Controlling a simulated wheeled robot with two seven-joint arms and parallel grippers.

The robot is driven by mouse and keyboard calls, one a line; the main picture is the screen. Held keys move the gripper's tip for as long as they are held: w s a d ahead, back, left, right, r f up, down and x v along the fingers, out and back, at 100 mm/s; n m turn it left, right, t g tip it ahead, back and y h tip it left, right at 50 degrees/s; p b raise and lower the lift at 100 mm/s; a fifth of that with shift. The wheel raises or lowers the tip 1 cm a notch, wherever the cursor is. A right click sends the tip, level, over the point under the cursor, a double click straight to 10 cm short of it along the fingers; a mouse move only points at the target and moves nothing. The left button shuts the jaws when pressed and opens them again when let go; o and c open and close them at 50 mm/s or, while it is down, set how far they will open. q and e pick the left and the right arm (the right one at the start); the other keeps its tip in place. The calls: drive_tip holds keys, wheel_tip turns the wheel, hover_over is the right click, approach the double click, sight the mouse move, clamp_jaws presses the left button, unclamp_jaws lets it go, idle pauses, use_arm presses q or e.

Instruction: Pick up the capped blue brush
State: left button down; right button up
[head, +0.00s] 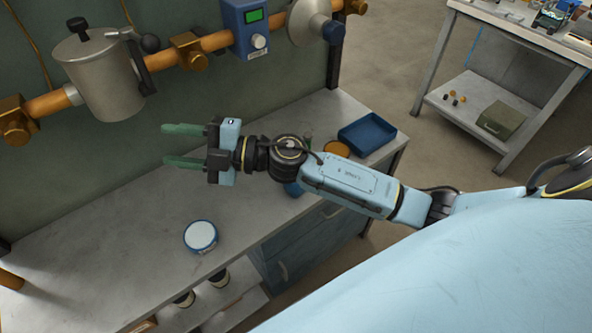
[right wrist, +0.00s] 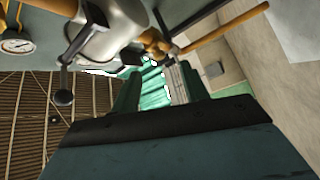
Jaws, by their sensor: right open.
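I cannot make out a capped blue brush for certain in either view. A small blue thing (head: 293,189) shows on the bench just under my right arm, mostly hidden by it, and I cannot tell what it is. My right gripper (head: 167,146) is open and empty, its green fingers pointing left above the back of the bench. The right wrist view shows the same fingers (right wrist: 158,85) apart, with nothing between them. My left gripper is in neither view.
A round tin with a white top (head: 201,236) stands on the grey bench (head: 120,265). A blue tray (head: 367,134) lies at the bench's right end, beside an orange round thing (head: 336,149). A copper pipe (head: 215,42) with a metal canister (head: 100,75) runs along the wall.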

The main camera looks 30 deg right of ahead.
wheel_tip(320, 180, down, 6)
drive_tip(key=s+d+n+g+h, duration=0.2)
drive_tip(key=n+g+h, duration=0.2)
drive_tip(key=n+g, duration=0.55)
drive_tip(key=d+h, duration=0.4)
drive_tip(key=d, duration=0.3)
drive_tip(key=w+d+f+g+h, duration=0.1)
drive_tip(key=d+h, duration=0.3)
drive_tip(key=d, duration=0.3)
drive_tip(key=w+d+f+m+h, duration=0.1)
drive_tip(key=d+h, duration=0.2)
drive_tip(key=d, duration=0.4)
drive_tip(key=shift+w+d+g+h, duration=0.1)
drive_tip(key=shift+d+g+h, duration=0.15)
drive_tip(key=shift+g+h, duration=0.15)
drive_tip(key=f, duration=0.6)
drive_tip(key=shift+d+f, duration=0.2)
drive_tip(key=shift+f, duration=0.2)
drive_tip(key=shift+d+f+b, duration=0.15)
drive_tip(key=shift+f+b, duration=0.2)
drive_tip(key=shift+f, duration=2.85)
